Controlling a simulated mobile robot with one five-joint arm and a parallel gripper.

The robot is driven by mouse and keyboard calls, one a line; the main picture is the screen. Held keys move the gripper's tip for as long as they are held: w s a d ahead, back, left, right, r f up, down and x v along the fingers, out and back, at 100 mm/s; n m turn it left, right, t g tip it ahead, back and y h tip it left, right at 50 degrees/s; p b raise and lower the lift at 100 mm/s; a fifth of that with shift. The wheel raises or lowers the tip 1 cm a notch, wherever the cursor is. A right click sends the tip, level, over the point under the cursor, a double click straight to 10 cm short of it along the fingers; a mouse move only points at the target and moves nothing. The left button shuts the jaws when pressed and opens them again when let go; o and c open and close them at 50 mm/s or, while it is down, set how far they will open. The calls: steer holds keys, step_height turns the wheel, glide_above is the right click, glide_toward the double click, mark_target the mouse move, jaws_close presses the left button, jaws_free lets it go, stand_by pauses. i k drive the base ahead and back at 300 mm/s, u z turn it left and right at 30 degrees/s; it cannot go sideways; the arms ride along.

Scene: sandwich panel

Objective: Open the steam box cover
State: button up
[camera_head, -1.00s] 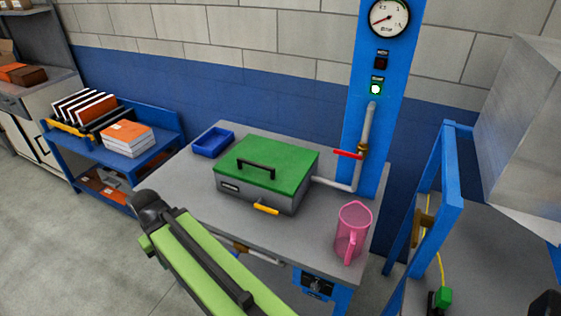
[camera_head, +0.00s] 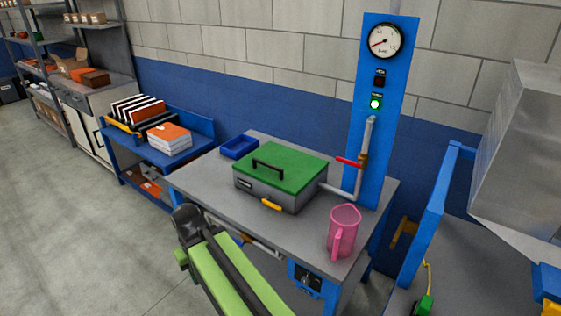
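The steam box (camera_head: 268,192) is a grey metal box on the grey workbench. Its green cover (camera_head: 283,165) lies flat on top and is closed, with a black bar handle (camera_head: 268,168) on it. A yellow latch (camera_head: 271,205) is on the box's front side. My green and black arm reaches up from the bottom of the view, in front of the bench. No gripper fingers can be made out.
A pink jug (camera_head: 343,232) stands on the bench's right front, and a blue tray (camera_head: 239,147) at its back left. A pipe with a red valve handle (camera_head: 348,161) runs from the box to a blue gauge panel (camera_head: 378,130). A blue cart (camera_head: 195,138) with books stands left. Floor at left is clear.

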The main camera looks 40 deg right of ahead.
mark_target(286, 169)
steer(key=u, duration=0.1)
steer(key=i, duration=0.95)
steer(key=z, duration=0.05)
